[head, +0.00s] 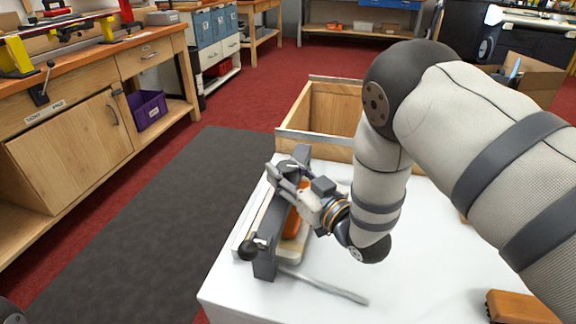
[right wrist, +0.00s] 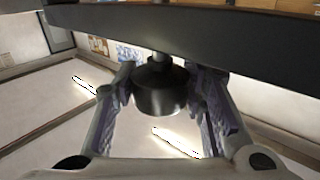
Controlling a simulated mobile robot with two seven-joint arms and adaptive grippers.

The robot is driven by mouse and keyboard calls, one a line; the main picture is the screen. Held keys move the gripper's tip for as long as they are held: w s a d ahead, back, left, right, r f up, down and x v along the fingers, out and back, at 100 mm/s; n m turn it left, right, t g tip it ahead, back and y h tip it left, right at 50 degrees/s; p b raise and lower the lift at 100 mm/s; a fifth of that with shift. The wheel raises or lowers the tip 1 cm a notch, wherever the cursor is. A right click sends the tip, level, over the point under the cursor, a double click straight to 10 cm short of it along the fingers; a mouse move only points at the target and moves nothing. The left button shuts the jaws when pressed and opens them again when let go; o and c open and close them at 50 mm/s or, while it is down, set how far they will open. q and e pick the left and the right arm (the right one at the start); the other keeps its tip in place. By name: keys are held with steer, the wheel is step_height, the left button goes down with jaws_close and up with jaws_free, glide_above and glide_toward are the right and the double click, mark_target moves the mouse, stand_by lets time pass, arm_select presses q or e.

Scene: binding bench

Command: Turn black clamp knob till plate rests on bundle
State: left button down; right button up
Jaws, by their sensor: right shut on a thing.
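The clamp stands on the white table, with a long dark crossbar (head: 265,262) over a pale base. My right gripper (head: 284,178) is at the far part of the crossbar. In the right wrist view its fingers are shut on a black cylindrical clamp knob (right wrist: 160,90), one on each side, just by the dark bar (right wrist: 200,35). The head view hides this knob behind the gripper. An orange piece (head: 293,223) on a cream block shows beside the bar, perhaps part of the bundle. I cannot make out the plate or its contact with the bundle. My left gripper is out of view.
A black ball handle (head: 250,250) sticks out at the clamp's near end. A grey rod (head: 325,287) lies on the white table (head: 390,290). An open wooden box (head: 325,105) stands behind, and a brown block (head: 520,306) lies at the near right. The table's middle front is clear.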

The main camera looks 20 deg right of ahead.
steer(key=shift+r+h, duration=0.15)
steer(key=shift+h, duration=0.15)
steer(key=o, duration=1.2)
steer(key=v, duration=1.2)
